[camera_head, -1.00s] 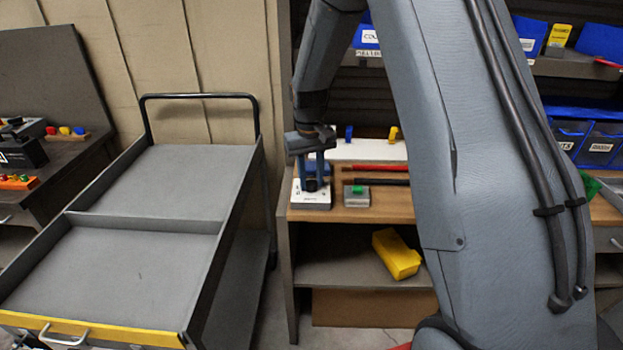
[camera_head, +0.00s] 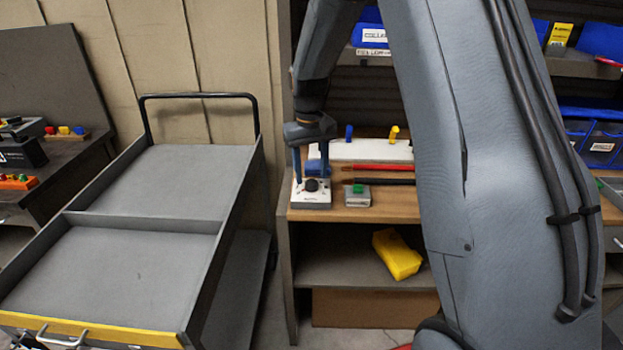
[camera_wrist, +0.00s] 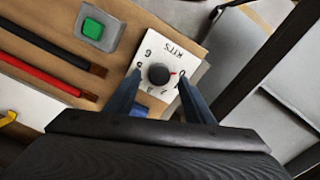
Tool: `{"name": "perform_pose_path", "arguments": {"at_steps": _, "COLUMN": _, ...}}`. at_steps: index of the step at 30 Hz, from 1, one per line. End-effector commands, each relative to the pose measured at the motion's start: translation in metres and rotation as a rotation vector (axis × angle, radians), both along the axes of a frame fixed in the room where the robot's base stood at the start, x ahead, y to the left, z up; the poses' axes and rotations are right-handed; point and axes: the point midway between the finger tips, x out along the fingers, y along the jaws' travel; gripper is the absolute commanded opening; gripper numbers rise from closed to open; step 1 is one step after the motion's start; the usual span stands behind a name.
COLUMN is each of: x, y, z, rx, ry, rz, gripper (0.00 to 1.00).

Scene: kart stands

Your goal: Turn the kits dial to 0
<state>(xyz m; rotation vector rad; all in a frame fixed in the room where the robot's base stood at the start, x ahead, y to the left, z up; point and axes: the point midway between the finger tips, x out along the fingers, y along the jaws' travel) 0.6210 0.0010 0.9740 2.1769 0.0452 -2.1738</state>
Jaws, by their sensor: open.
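The kits dial is a white box (camera_head: 311,200) with a black round knob (camera_head: 311,185), standing at the left end of the wooden bench top. In the wrist view its KITS label (camera_wrist: 173,50) is upside down, and the knob (camera_wrist: 158,74) has a red pointer mark (camera_wrist: 173,72) aimed right, toward a mark beside the right finger that looks like 0 but is hard to read. My gripper (camera_head: 311,174) is open, with one finger on each side of the knob and gaps between. It also shows in the wrist view (camera_wrist: 159,78). The fingers hide part of the scale.
A grey box with a green button (camera_head: 358,196) stands just right of the dial. Red (camera_head: 377,167) and black (camera_head: 388,182) rods lie behind it, before a white block (camera_head: 365,150) with blue and yellow pegs. A grey cart (camera_head: 150,180) stands left.

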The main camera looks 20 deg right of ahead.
Motion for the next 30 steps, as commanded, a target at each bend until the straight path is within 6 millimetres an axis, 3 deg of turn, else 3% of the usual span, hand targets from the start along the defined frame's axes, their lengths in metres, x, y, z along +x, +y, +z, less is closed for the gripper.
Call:
{"name": "perform_pose_path", "arguments": {"at_steps": 6, "x": 0.001, "y": 0.001, "z": 0.035, "rx": 0.000, "ry": -0.003, "rz": 0.001, "gripper": 0.48}}
{"name": "perform_pose_path", "arguments": {"at_steps": 10, "x": 0.000, "y": 0.002, "z": 0.048, "rx": 0.000, "ry": -0.001, "rz": 0.001, "gripper": 0.48}}
{"name": "perform_pose_path", "arguments": {"at_steps": 23, "x": -0.002, "y": 0.002, "z": 0.055, "rx": 0.000, "ry": -0.001, "rz": 0.000, "gripper": 0.48}}
{"name": "perform_pose_path", "arguments": {"at_steps": 26, "x": -0.015, "y": 0.002, "z": 0.054, "rx": 0.002, "ry": -0.005, "rz": -0.003, "gripper": 0.48}}
{"name": "perform_pose_path", "arguments": {"at_steps": 30, "x": -0.061, "y": 0.002, "z": 0.049, "rx": 0.010, "ry": -0.027, "rz": -0.014, "gripper": 0.48}}
